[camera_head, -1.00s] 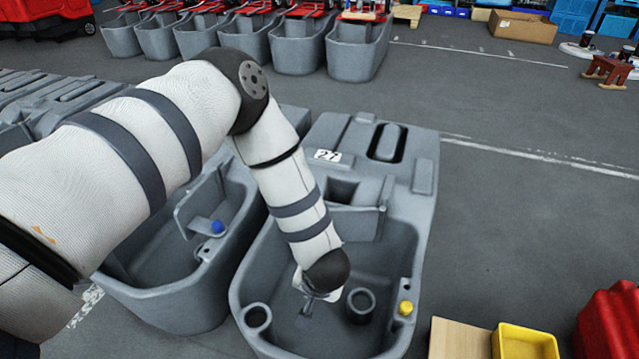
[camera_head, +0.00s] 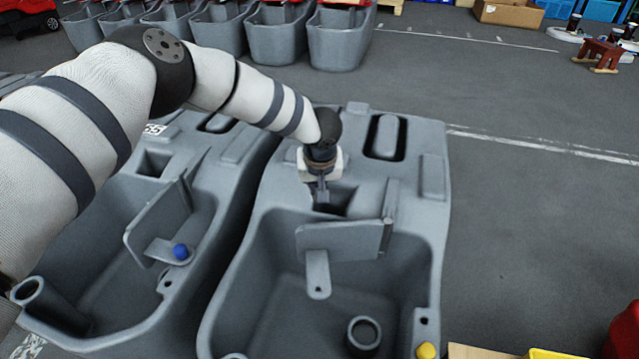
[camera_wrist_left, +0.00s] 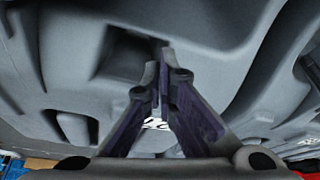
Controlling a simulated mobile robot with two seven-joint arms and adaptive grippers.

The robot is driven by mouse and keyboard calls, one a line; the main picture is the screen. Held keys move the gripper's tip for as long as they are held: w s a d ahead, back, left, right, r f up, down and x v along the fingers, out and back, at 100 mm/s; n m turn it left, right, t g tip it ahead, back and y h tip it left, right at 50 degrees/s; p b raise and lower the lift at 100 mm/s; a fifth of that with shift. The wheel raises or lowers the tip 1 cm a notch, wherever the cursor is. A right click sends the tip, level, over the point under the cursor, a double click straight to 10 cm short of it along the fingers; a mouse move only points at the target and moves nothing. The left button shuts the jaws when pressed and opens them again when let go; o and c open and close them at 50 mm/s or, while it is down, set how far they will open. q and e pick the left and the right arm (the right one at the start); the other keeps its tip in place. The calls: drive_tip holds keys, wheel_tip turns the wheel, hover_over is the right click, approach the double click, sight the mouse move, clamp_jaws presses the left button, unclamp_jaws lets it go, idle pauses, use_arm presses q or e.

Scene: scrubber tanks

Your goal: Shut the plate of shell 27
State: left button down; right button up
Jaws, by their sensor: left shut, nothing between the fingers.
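Shell 27 (camera_head: 270,215) is the large grey tank in the middle right of the head view. Its grey plate (camera_head: 340,241) stands upright across the back of the open basin, at a hinge post on its right end. A tab with a hole (camera_head: 318,275) sticks out from the plate's front. My left gripper (camera_head: 322,197) points down behind the plate, by the square recess in the tank's top. It is shut and empty. The wrist view shows its fingertips (camera_wrist_left: 158,60) together, with a white number label (camera_wrist_left: 155,123) partly behind them. My right gripper is out of view.
Open floor (camera_head: 540,220) lies to the right.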

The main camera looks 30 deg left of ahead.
use_arm(q)
drive_tip(key=s+d+f, duration=0.1)
drive_tip(key=s+f+p, duration=0.1)
drive_tip(key=shift+s+d+f, duration=0.1)
drive_tip(key=shift+s+d, duration=0.25)
drive_tip(key=shift+d, duration=0.05)
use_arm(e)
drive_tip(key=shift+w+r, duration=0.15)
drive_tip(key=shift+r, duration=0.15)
use_arm(q)
drive_tip(key=shift+s+d+n+y+p, duration=0.2)
drive_tip(key=shift+s+d+n, duration=0.1)
drive_tip(key=shift+s+n, duration=0.2)
drive_tip(key=shift+s+d+n+y+p, duration=0.1)
drive_tip(key=shift+s+d+n+p, duration=0.15)
drive_tip(key=shift+s+n, duration=0.2)
drive_tip(key=s+d+n+g+y, duration=0.1)
drive_tip(key=s+d+n+g, duration=0.3)
drive_tip(key=s+d+n, duration=0.3)
drive_tip(key=shift+d+n+g+b, duration=0.3)
drive_tip(key=shift+d+n+b, duration=0.15)
drive_tip(key=shift+d+n, duration=2.9)
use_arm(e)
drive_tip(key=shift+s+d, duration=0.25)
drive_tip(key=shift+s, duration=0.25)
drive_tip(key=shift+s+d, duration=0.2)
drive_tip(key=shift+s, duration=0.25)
use_arm(q)
drive_tip(key=shift+s+d+m, duration=0.1)
drive_tip(key=shift+d+m, duration=0.5)
